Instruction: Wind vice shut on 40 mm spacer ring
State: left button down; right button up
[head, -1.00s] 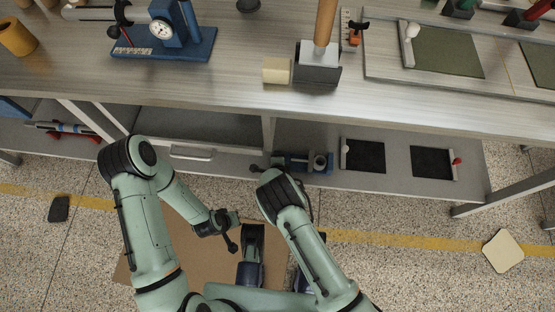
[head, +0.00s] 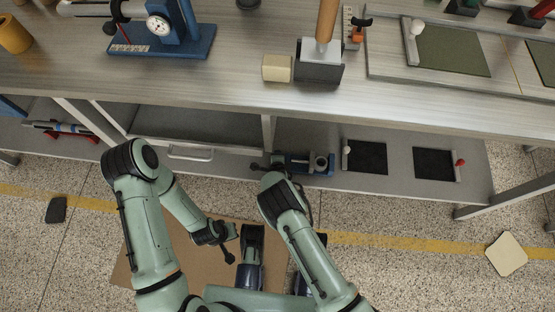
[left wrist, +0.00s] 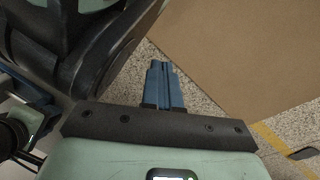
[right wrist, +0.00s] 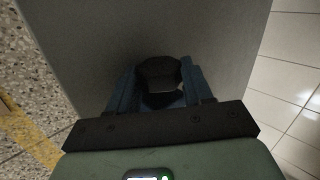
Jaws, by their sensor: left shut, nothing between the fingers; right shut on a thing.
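The blue vice (head: 298,161) lies on the lower shelf under the bench, its dark handle end at its left. A grey round part, possibly the spacer ring (head: 320,164), shows at its right end; whether the jaws touch it is too small to tell. My right gripper is at the vice's left end, mostly hidden by my arm in the head view. In the right wrist view its blue fingers (right wrist: 158,88) are shut on a black knob-like part (right wrist: 160,72), apparently the vice handle. My left gripper (left wrist: 163,84) is shut and empty, low over the floor and the brown sheet.
The shelf (head: 400,188) also holds two black pads (head: 366,157) right of the vice. The bench top (head: 230,75) overhangs it, with a blue gauge stand (head: 165,42) and a mallet (head: 318,62) on top. A brown sheet (head: 135,262) lies on the floor.

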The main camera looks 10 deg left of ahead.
jog(key=shift+f+t, duration=0.1)
jog(key=shift+t, duration=0.4)
pick_arm(q)
jog(key=shift+s+a+f+b, duration=0.1)
jog(key=shift+s+f+b, duration=0.2)
jog(key=shift+s+f, duration=0.3)
jog(key=shift+r, duration=0.1)
pick_arm(e)
jog(key=o, duration=0.7)
jog(key=shift+o, duration=0.2)
pick_arm(q)
jog(key=w+d+r+t+p, duration=0.1)
jog(key=w+d+r+p, duration=0.1)
jog(key=r+p, duration=0.3)
jog(key=shift+w+d+r+p, duration=0.3)
jog(key=shift+w+r, duration=0.6)
jog(key=shift+r, duration=0.7)
pick_arm(e)
jog(key=v, duration=1.3)
jog(key=shift+s, duration=0.25)
